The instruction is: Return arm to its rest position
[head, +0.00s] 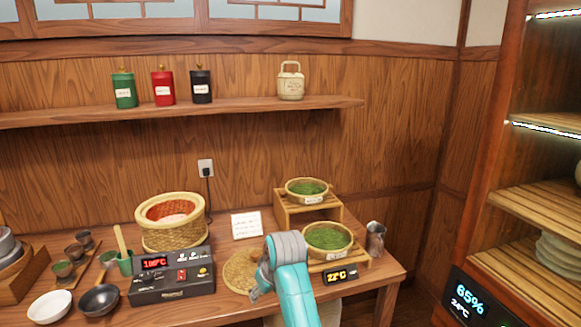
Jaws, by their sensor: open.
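My teal arm with its grey upper joint rises from the bottom edge in the head view. My gripper (257,288) shows only in part at the left of the arm, low over the table's front right half, near a round woven mat (238,272). It is open, and I see nothing held in it. The wooden table (225,309) lies beneath. My arm hides part of the mat and the table front.
A steamer basket (172,237) stands behind a black heater (172,287) reading 100°C. Two baskets of green leaves (328,251) sit on a stepped stand right of my arm, by a metal cup (375,240). A lit cabinet (490,190) stands at right.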

